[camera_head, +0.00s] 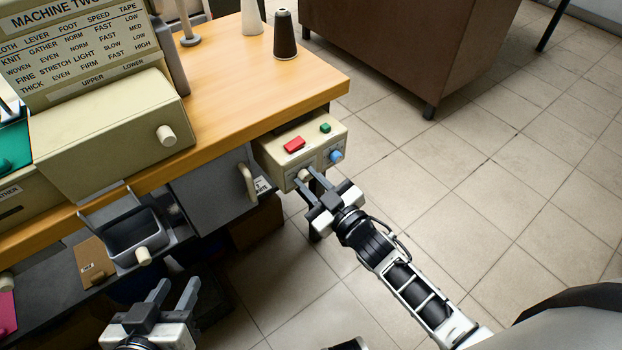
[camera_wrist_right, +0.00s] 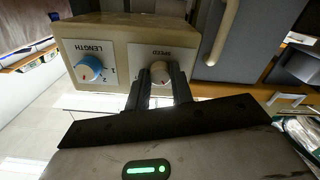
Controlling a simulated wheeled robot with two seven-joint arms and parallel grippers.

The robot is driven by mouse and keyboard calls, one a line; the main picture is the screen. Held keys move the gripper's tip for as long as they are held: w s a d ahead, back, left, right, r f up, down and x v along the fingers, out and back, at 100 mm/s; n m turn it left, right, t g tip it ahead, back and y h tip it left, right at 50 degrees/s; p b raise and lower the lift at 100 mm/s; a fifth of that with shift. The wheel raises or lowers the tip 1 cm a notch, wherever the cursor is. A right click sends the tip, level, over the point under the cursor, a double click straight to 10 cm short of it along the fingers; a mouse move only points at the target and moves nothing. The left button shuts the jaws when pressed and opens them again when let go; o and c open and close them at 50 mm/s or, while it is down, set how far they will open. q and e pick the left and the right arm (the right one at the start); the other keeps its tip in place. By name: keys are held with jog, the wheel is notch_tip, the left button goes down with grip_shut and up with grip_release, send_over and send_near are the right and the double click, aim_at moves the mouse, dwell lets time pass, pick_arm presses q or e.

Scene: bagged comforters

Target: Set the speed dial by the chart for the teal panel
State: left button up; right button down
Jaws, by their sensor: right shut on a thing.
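The speed dial (camera_wrist_right: 161,72) is a cream knob on the cream control box (camera_head: 322,140) under the table's right corner. My right gripper (camera_head: 308,180) is shut on this dial, one finger on each side; the right wrist view shows the fingers (camera_wrist_right: 160,85) around it. The word SPEED is upside down there, and the dial's setting is too small to tell. The chart (camera_head: 85,50), headed MACHINE TWO, has SPEED entries reading FAST or SLOW. The teal panel (camera_head: 14,145) is at the left edge, partly cut off. My left gripper (camera_head: 178,287) is open and empty, low in the view.
A blue LENGTH dial (camera_wrist_right: 89,68) sits beside the speed dial. The box top has a red button (camera_head: 294,145) and a green button (camera_head: 325,128). A grey door with a cream handle (camera_head: 247,182) is left of the box. Thread cones stand on the wooden table (camera_head: 225,85).

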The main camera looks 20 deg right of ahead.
jog(key=n, duration=0.2)
jog(key=shift+n, duration=1.6)
jog(key=c, duration=1.2)
grip_release()
jog(key=p+v, duration=0.1)
jog(key=v, duration=1.5)
